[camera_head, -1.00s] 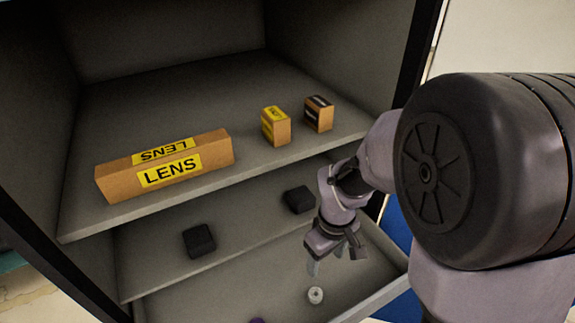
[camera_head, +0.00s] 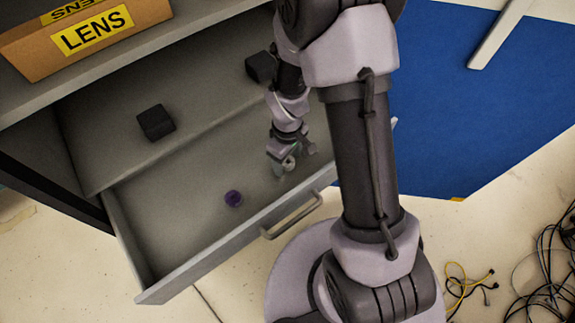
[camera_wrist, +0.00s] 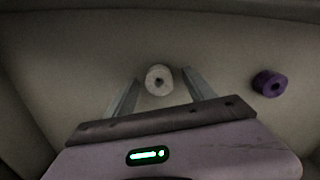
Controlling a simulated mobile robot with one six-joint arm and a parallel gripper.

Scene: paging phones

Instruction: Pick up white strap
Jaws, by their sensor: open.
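The white strap (camera_head: 289,163) is a small rolled ring lying in the open drawer (camera_head: 180,235). In the wrist view the white strap (camera_wrist: 159,79) shows its round face with a dark centre hole. My gripper (camera_head: 291,166) is open and reaches down into the drawer. In the wrist view the two fingers of my gripper (camera_wrist: 160,95) stand apart, one on each side of the strap, with a gap to each. The strap's near edge lies close to the palm side in that view. My arm partly hides the drawer's right part.
A purple roll (camera_head: 233,198) lies in the drawer, left of the strap in the head view. A LENS box (camera_head: 85,40) stands on the upper shelf. The drawer's handle (camera_head: 291,216) sticks out in front.

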